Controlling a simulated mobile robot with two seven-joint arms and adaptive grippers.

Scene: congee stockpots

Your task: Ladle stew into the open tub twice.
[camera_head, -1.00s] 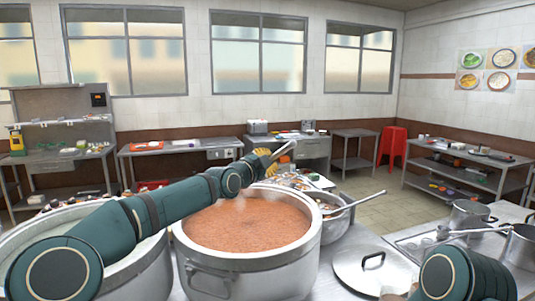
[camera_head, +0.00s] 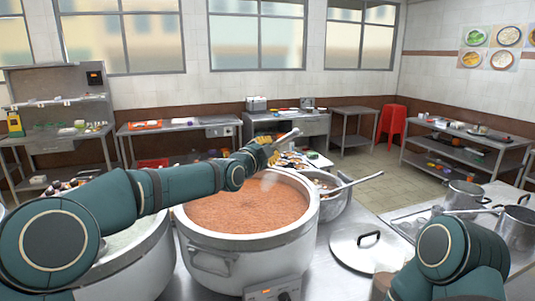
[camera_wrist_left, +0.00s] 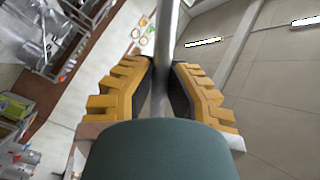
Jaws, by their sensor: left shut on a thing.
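A large steel pot (camera_head: 250,240) full of reddish-brown stew (camera_head: 245,208) stands in the centre of the head view. My left arm crosses in front of a second pot with pale contents (camera_head: 125,237). My left gripper (camera_head: 264,152), with yellow fingers, is above the far rim of the stew pot. It is shut on a grey metal rod, which looks like a ladle handle (camera_head: 286,138). In the left wrist view the handle (camera_wrist_left: 166,45) runs up between the fingers. The ladle's bowl is not visible. I cannot make out the open tub. My right gripper is out of view.
A smaller steel pot (camera_head: 329,205) with another long handle (camera_head: 352,184) stands behind right of the stew pot. A lid (camera_head: 365,250) lies on the steel counter (camera_head: 325,280). Two pots (camera_head: 463,197) stand at the right. My right forearm is at the lower right.

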